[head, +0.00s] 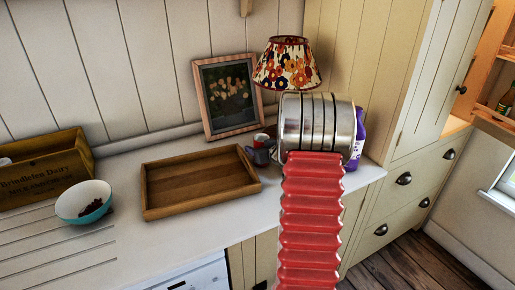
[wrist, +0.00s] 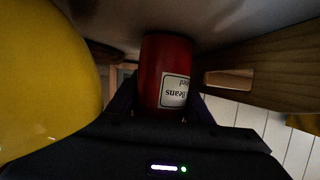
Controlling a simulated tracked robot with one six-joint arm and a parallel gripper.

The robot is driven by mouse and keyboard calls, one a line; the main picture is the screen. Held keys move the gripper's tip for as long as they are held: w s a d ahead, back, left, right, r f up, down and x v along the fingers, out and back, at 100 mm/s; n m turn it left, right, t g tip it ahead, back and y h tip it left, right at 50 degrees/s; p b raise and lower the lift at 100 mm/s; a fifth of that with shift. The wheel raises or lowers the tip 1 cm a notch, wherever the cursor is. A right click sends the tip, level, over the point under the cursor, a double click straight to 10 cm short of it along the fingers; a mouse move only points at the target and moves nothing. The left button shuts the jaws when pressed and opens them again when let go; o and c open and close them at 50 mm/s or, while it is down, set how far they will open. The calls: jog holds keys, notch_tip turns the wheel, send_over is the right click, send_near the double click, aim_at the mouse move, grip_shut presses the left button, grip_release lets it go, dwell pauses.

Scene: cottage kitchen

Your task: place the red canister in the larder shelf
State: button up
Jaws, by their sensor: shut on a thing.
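The red canister (wrist: 165,65) shows in the wrist view with a white label reading "Beans", upside down in the picture. My gripper (wrist: 165,110) is shut on it, a dark finger on each side. In the head view the small red canister (head: 261,138) shows at my dark gripper (head: 262,155), over the counter between the wooden tray and my arm. I cannot tell whether the canister touches the counter. An open wooden cupboard (head: 489,60) at the far right, perhaps the larder, holds a dark bottle; its shelves are mostly out of frame.
A wooden tray (head: 150,205) lies left of my gripper; a teal bowl (head: 70,220) and a wooden crate (head: 85,160) stand farther left. A picture frame (head: 203,105), a floral lamp (head: 287,65) and a purple bottle (head: 358,145) stand behind. A large yellow thing (wrist: 40,70) is close in the wrist view.

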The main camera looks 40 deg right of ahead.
jog(key=shift+f, duration=0.1)
jog(key=o, duration=1)
jog(key=v, duration=1.2)
jog(key=shift+s, duration=0.1)
